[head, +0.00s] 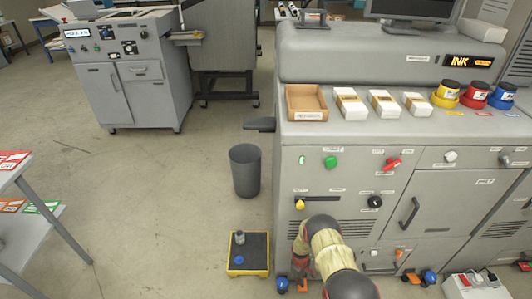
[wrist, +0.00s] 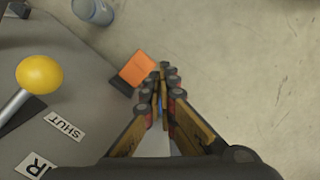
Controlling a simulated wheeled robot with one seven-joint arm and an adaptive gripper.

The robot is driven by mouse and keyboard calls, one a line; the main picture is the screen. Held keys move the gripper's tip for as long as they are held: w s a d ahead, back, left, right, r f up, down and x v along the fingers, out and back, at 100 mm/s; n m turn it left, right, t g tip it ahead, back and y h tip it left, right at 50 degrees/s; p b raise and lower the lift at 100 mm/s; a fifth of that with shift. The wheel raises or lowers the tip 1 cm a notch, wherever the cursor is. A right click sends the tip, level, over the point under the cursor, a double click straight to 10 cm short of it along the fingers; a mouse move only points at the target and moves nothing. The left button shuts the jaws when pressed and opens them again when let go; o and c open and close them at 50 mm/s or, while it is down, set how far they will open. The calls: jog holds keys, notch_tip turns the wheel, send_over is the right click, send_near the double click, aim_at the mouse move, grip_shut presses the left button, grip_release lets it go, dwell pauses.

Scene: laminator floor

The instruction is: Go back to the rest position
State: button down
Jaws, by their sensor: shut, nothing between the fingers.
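My gripper (wrist: 163,84) is shut in the wrist view, its fingers pressed together with nothing between them. In the head view my arm comes up from the bottom edge in front of the grey machine (head: 440,185), and the gripper end is low by its lower left corner, partly hidden by the arm. A yellow ball knob on a lever (wrist: 40,74) is left of the fingers in the wrist view, apart from them, near a label reading SHUT (wrist: 65,127). An orange block (wrist: 138,68) on a dark base shows just left of the fingertips.
A dark grey bin (head: 245,170) stands on the floor left of the machine. A yellow-edged tray (head: 233,271) with a small can lies in front of it. A table (head: 30,185) is at the left edge. Floor between table and bin is clear.

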jog(key=s+r+m+g, duration=0.2)
jog(key=s+g, duration=0.1)
jog(key=s, duration=0.7)
notch_tip(320, 180, up, 44)
jog(key=s+m+p, duration=0.2)
jog(key=m, duration=0.3)
jog(key=s+r+t+p, duration=0.1)
jog(key=s+r+t, duration=0.2)
jog(key=r, duration=0.9)
jog(key=s+d+r+m+t+p, duration=0.1)
jog(key=s+r+t, duration=0.2)
jog(key=s+r, duration=0.6)
jog(key=s+r+m+t+p, duration=0.1)
jog(key=s+r+t, duration=0.2)
jog(key=r, duration=1.4)
jog(key=s, duration=0.3)
jog(key=shift+s+d+r+t+y, duration=0.2)
jog(key=shift+s+d+t+y, duration=0.1)
jog(key=shift+d+t+y, duration=0.1)
jog(key=c, duration=2.6)
grip_release()
